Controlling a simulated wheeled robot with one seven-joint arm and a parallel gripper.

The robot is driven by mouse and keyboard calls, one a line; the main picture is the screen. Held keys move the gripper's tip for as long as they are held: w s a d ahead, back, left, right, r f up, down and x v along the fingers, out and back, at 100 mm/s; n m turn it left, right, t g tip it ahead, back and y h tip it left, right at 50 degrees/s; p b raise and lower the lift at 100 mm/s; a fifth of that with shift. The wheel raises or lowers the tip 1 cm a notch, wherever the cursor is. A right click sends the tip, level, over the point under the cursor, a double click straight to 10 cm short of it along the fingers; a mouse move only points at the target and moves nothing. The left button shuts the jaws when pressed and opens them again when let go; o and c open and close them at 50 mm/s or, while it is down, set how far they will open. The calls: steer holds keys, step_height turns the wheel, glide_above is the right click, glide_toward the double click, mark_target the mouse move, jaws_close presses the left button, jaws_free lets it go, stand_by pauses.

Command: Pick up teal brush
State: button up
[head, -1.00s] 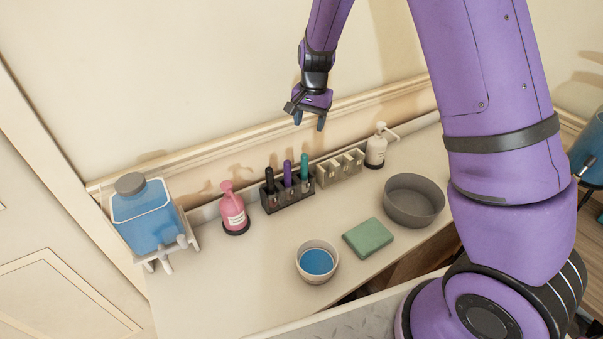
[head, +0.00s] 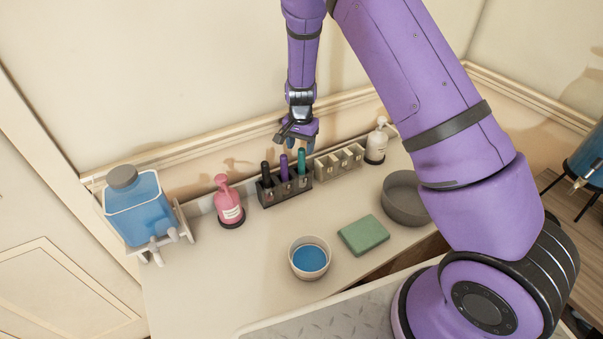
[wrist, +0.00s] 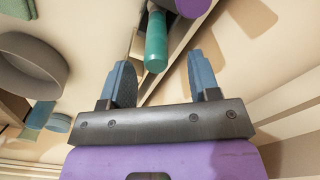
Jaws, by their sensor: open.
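The teal brush (head: 301,161) stands upright in the right slot of a dark holder (head: 286,191), beside a purple brush (head: 284,168) and a black brush (head: 266,174). My gripper (head: 296,146) is open and empty, pointing down just above and behind the brush handles. In the wrist view the teal handle (wrist: 156,45) lies ahead of and roughly between the two blue fingertips (wrist: 160,72), apart from both. Its lower part is hidden in the holder. Part of a purple handle (wrist: 192,6) shows at the top edge.
A beige slotted rack (head: 339,163) and a white pump bottle (head: 376,144) stand right of the holder. A pink bottle (head: 229,202) and blue tank (head: 136,207) stand left. A grey bowl (head: 402,198), green sponge (head: 363,235) and cup (head: 309,258) lie in front. The wall is close behind.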

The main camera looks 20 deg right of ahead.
mark_target(302, 157)
step_height(302, 157, down, 5)
steer(key=shift+s+d+r, duration=0.1)
steer(key=shift+s, duration=0.05)
steer(key=c, duration=1)
steer(key=shift+o, duration=0.2)
